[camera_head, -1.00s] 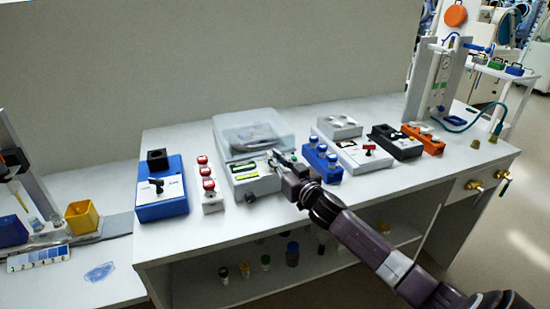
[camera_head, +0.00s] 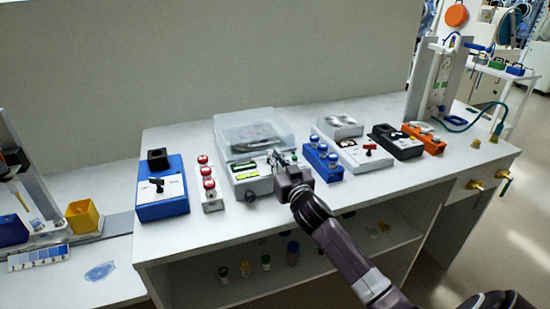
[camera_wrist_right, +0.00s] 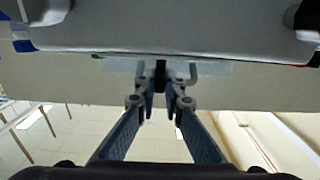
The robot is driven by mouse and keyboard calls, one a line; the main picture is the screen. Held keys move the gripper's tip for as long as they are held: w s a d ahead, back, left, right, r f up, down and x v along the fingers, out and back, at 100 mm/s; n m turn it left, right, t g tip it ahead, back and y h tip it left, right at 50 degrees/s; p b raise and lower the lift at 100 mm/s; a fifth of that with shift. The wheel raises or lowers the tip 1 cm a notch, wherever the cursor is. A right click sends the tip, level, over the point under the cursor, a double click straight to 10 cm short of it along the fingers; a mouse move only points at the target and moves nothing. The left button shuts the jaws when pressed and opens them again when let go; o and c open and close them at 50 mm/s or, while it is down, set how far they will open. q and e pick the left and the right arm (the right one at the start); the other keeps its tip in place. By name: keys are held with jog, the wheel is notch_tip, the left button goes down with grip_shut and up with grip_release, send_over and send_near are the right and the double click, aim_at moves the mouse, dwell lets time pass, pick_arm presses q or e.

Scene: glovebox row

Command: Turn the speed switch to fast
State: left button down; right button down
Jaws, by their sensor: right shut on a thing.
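A grey machine with a clear lid (camera_head: 255,128) stands mid-bench, with a display and green marks on its sloped front panel (camera_head: 244,170). My right gripper (camera_head: 279,157) is at the right part of this panel. In the right wrist view, my right gripper (camera_wrist_right: 161,83) is shut on a small dark upright lever (camera_wrist_right: 160,72), which looks like the speed switch. Its labels and exact setting cannot be read, and the gripper hides it in the head view. My left gripper is not in view.
Left of the machine are a white strip with red buttons (camera_head: 208,187) and a blue switch box (camera_head: 162,197). Close to the right are a blue block (camera_head: 322,162), a white box with a red switch (camera_head: 363,156), a black box (camera_head: 398,143) and an orange block (camera_head: 427,138).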

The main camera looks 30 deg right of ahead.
jog(key=shift+r, duration=0.1)
jog(key=c, duration=2)
grip_release()
jog(key=shift+c, duration=0.2)
jog(key=shift+s, duration=0.1)
jog(key=v, duration=1.1)
jog(key=shift+s, duration=0.4)
